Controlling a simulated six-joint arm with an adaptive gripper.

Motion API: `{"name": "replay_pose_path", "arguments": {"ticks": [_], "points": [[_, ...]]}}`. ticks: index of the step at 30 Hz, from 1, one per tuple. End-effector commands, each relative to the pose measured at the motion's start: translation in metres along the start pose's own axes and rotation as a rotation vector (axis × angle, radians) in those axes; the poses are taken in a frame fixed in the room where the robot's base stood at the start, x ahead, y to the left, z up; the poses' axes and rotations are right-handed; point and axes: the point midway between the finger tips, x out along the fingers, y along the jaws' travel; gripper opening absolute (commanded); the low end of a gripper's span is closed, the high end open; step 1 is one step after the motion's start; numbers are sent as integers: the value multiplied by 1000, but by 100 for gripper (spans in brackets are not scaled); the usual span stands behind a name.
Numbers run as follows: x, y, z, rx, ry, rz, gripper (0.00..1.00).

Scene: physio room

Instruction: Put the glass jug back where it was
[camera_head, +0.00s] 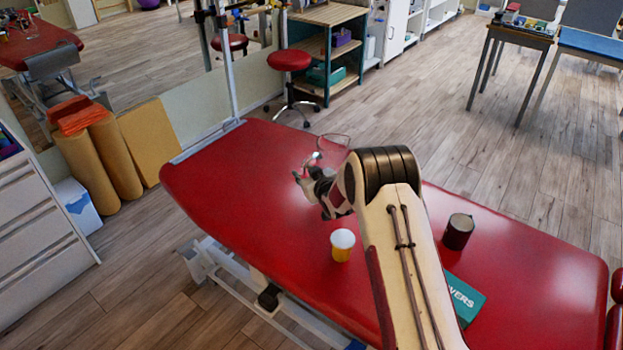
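A faint clear outline with a rounded rim, which looks like the glass jug (334,139), shows over the far part of the red treatment table (240,165). It lies just beyond my gripper (305,167), and my wrist hides part of it. My gripper is low over the table, reaching away from the camera. Its fingertips are small in this view. I cannot tell whether they touch the jug or are closed on it, or whether the jug rests on the table.
A yellow cup with a white top (342,246) stands left of my forearm. A dark brown can (458,231) and a teal box (465,296) are right of it, the box partly hidden. The table's left part is clear. A red stool (289,61) stands behind.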

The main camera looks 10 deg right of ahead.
Motion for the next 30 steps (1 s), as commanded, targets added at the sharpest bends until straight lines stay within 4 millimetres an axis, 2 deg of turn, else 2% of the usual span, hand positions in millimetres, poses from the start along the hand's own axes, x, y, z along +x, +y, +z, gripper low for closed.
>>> {"name": "replay_pose_path", "arguments": {"ticks": [11,30], "points": [[-21,1,0,1,-1,1,26],[-81,0,0,0,-1,1,26]]}}
